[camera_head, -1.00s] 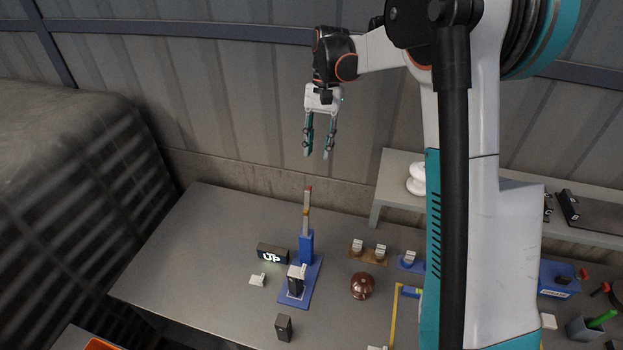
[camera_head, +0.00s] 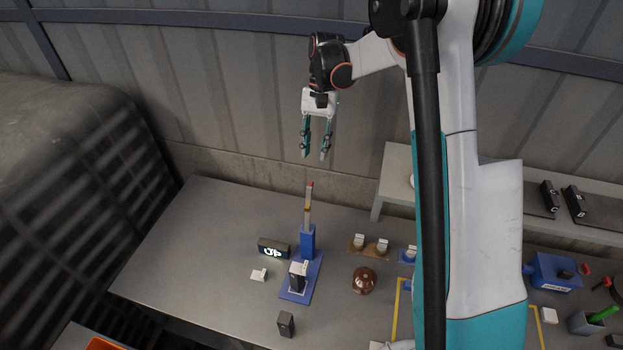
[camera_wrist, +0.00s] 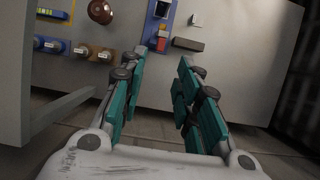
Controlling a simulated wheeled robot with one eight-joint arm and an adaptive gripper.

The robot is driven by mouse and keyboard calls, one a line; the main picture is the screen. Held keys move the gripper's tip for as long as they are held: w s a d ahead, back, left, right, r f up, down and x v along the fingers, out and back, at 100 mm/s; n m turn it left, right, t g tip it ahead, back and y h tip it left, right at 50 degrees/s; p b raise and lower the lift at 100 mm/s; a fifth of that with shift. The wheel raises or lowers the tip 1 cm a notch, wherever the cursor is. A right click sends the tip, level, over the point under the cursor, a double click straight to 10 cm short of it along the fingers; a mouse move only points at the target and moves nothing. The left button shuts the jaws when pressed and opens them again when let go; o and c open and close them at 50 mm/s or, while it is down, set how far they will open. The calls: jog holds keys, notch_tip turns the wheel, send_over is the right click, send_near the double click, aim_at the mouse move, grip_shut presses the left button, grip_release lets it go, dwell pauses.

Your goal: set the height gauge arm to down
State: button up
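The height gauge (camera_head: 308,240) stands on a blue base plate (camera_head: 291,294) on the table. Its arm (camera_head: 309,206) is a thin grey lever with a red tip and an orange band, pointing up from the blue post. A dark display (camera_head: 273,248) beside it reads "UP". My gripper (camera_head: 315,158) is open and empty, pointing down, above and behind the gauge in the head view. In the wrist view my gripper's fingers (camera_wrist: 155,95) are spread with nothing between them. The blue gauge base (camera_wrist: 158,22) shows beyond them; the lever is hard to make out there.
A dark block stands on the plate. A small dark block (camera_head: 286,324) and a white tag (camera_head: 259,275) lie nearby. A raised grey shelf (camera_head: 396,165) is at the back right. The table's left side is clear.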

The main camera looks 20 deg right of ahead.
jog(key=x, duration=0.9)
jog(key=shift+s+a+f, duration=0.15)
jog(key=shift+f, duration=0.1)
grip_shut()
